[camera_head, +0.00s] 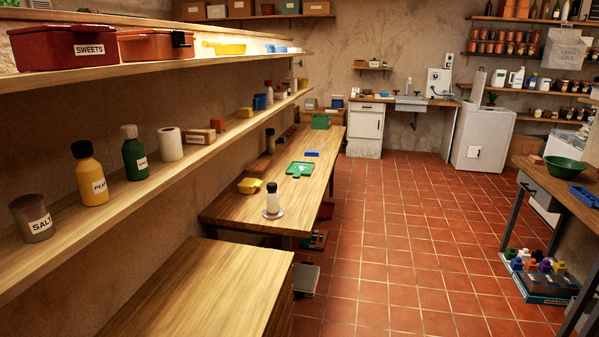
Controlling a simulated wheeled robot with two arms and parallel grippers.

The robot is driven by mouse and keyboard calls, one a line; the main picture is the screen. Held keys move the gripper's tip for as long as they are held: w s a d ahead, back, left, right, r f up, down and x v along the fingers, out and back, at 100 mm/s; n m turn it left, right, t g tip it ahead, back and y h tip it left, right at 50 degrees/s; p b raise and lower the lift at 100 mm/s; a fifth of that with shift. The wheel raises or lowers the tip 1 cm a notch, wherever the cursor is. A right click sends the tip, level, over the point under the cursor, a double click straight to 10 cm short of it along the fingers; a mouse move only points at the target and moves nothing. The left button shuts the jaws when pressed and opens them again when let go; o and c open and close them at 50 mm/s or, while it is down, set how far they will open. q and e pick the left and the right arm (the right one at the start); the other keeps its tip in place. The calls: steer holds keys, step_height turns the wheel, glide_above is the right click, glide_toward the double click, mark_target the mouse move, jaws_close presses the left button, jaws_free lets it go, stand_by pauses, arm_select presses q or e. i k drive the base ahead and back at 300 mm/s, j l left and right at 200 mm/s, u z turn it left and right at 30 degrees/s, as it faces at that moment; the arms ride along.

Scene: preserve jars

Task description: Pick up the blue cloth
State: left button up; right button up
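I cannot make out for sure which thing is the blue cloth. A small blue item (312,153) lies on the long wooden table (235,206), just behind a green board (300,169); it is too small to tell if it is cloth. Another flat light-blue item (281,49) lies on the upper left shelf (150,65), behind a yellow item (229,48). Something small and blue (385,94) also shows on the far counter, left of the sink. Neither of my grippers is in view.
A lower shelf (60,250) with jars and bottles runs along the left wall. A bare wooden top (190,285) stands in front. The red tiled floor (390,240) is clear in the middle. A table at right holds a green bowl (565,167); a crate (540,290) stands below.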

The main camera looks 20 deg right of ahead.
mark_target(308, 152)
steer(key=z, duration=0.4)
steer(key=i+l+z, duration=0.25)
steer(key=i+z, duration=0.25)
steer(key=i+l+z, duration=0.1)
steer(key=i+z, duration=0.2)
steer(key=z, duration=0.15)
steer(key=i, duration=1.65)
steer(key=i+l, duration=0.15)
steer(key=i, duration=1.5)
steer(key=i+u, duration=0.1)
steer(key=i, duration=1.55)
steer(key=u, duration=0.45)
steer(key=i+u, duration=0.15)
steer(key=u, duration=0.3)
steer(key=l+u, duration=0.1)
steer(key=u, duration=0.35)
steer(key=i+l+u, duration=0.1)
steer(key=u, duration=0.85)
